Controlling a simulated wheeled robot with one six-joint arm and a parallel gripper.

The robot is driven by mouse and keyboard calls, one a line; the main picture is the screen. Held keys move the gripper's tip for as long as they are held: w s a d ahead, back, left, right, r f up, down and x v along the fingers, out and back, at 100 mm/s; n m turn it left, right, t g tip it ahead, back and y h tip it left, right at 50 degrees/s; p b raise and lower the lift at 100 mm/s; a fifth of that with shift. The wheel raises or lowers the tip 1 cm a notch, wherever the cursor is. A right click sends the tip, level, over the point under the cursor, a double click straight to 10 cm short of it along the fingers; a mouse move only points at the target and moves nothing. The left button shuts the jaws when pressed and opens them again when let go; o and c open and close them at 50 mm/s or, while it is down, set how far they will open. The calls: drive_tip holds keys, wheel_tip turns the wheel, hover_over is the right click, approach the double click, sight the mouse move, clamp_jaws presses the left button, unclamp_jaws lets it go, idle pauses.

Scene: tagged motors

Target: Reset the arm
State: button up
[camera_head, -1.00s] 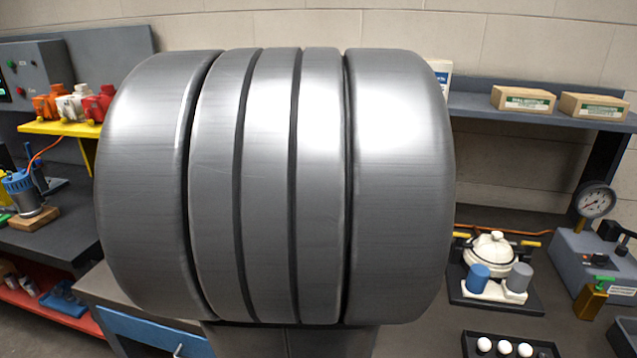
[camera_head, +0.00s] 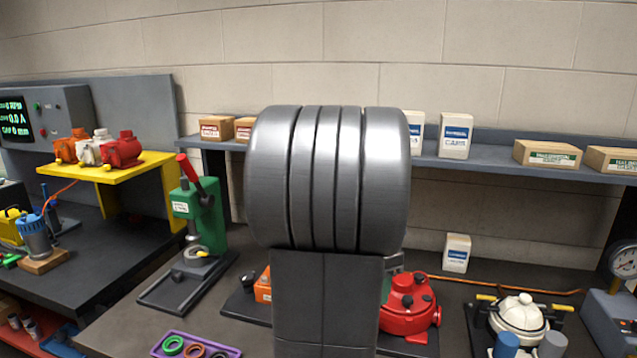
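A large ribbed grey metal joint of my own arm fills the middle of the view, with a flat dark link below it. My gripper does not show, so its state cannot be seen. Behind the arm, an orange, a white and a red motor (camera_head: 122,150) stand in a row on a yellow stand (camera_head: 125,173) at the left. A blue motor (camera_head: 35,237) sits on a wooden block on the left bench.
A green press (camera_head: 197,215) with a red lever stands left of my arm. A red housing (camera_head: 408,300) and a white housing (camera_head: 518,315) lie right of it. A purple tray (camera_head: 195,347) holds rings. A shelf (camera_head: 490,157) with boxes runs along the wall.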

drive_tip(key=w, duration=0.2)
drive_tip(key=w+r+m, duration=0.1)
drive_tip(key=shift+d+r, duration=0.1)
drive_tip(key=shift+d, duration=0.3)
